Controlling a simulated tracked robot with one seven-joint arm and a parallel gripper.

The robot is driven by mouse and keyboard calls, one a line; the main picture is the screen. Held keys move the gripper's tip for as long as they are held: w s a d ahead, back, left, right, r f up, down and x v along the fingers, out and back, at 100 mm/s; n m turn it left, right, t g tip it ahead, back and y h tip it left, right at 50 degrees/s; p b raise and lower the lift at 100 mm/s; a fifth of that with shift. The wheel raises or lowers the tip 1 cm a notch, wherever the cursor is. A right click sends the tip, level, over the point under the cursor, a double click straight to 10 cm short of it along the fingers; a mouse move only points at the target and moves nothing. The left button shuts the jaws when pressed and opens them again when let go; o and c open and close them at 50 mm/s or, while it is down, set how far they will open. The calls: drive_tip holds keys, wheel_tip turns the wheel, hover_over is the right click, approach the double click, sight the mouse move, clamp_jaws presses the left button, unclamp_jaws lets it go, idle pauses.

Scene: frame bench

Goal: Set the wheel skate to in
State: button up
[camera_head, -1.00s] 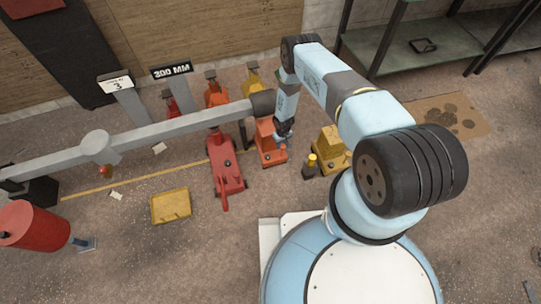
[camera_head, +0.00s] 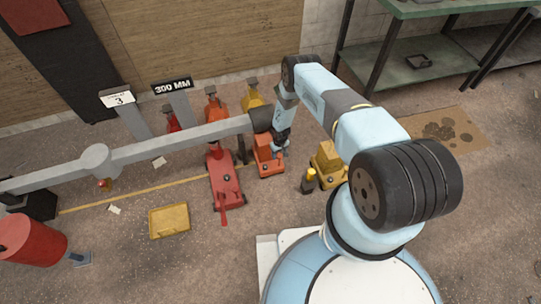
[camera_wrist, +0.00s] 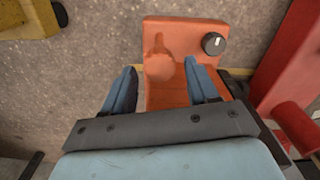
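An orange block-shaped unit (camera_head: 268,164) stands on the floor beside the red jack, and I take it for the wheel skate. In the wrist view its orange top (camera_wrist: 182,33) carries a small dark round knob (camera_wrist: 214,43) with a white mark, and a rounded orange shape left of the knob. I cannot read any labels there. My gripper (camera_wrist: 161,66) is open above the unit, its two blue fingers spread around the rounded shape with nothing held. The knob lies just beyond the right finger. In the head view my gripper (camera_head: 279,145) partly hides the unit's rear.
A grey beam (camera_head: 180,146) runs across just left of my gripper. A red floor jack (camera_head: 225,180) stands left of the unit and a yellow unit (camera_head: 328,165) right. A yellow case (camera_head: 169,220) lies on open floor. A green bench (camera_head: 440,20) stands at the back right.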

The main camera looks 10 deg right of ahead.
wheel_tip(320, 180, up, 14)
drive_tip(key=shift+f, duration=0.15)
idle(0.8)
drive_tip(key=shift+s, duration=0.2)
idle(0.4)
wheel_tip(320, 180, down, 14)
drive_tip(key=shift+d+r, duration=0.1)
drive_tip(key=shift+r, duration=0.05)
idle(0.7)
clamp_jaws()
idle(0.6)
